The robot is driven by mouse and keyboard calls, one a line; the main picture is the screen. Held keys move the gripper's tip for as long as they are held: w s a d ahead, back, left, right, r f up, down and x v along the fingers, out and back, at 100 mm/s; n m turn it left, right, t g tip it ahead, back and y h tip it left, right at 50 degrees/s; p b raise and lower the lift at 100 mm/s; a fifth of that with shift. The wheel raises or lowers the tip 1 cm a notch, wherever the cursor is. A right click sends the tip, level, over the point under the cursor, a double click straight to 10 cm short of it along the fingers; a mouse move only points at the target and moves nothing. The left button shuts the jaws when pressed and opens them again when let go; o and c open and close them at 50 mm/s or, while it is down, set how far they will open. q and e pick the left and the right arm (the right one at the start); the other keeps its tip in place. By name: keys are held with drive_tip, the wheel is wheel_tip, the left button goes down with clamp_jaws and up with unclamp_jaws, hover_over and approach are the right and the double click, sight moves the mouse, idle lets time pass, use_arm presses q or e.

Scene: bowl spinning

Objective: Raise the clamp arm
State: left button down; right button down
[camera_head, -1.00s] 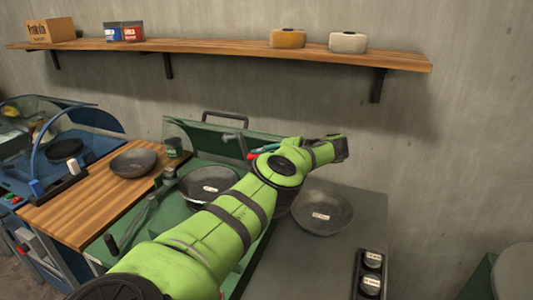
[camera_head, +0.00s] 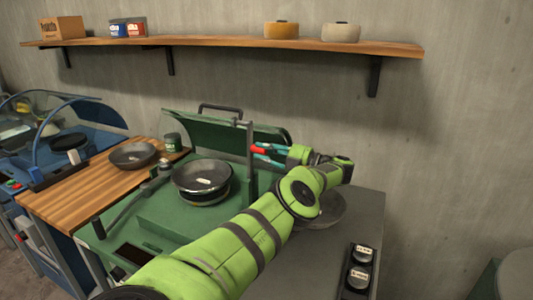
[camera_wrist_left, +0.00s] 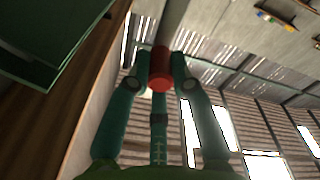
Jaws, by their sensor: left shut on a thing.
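The clamp arm (camera_head: 247,150) is a thin grey bar standing upright at the right of the green machine (camera_head: 155,215), with a short crosspiece at its top. My left gripper (camera_head: 264,152) is at the bar's right side, shut on its red handle. In the left wrist view the red handle (camera_wrist_left: 160,68) sits between the two teal fingers. A dark bowl (camera_head: 201,174) with a pale label rests on the machine, left of the bar. My green left arm hides part of the machine's right side. My right gripper is not in view.
A dark bowl (camera_head: 325,212) on the grey counter at right is partly hidden by my arm. Another bowl (camera_head: 133,155) and a green jar (camera_head: 172,142) stand on the wooden top. A green guard (camera_head: 215,128) stands behind. Two labelled knobs (camera_head: 360,267) sit at front right.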

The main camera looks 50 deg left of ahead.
use_arm(q)
drive_tip(key=c, duration=1.1)
unclamp_jaws()
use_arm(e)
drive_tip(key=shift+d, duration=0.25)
use_arm(q)
wheel_tip(320, 180, up, 10)
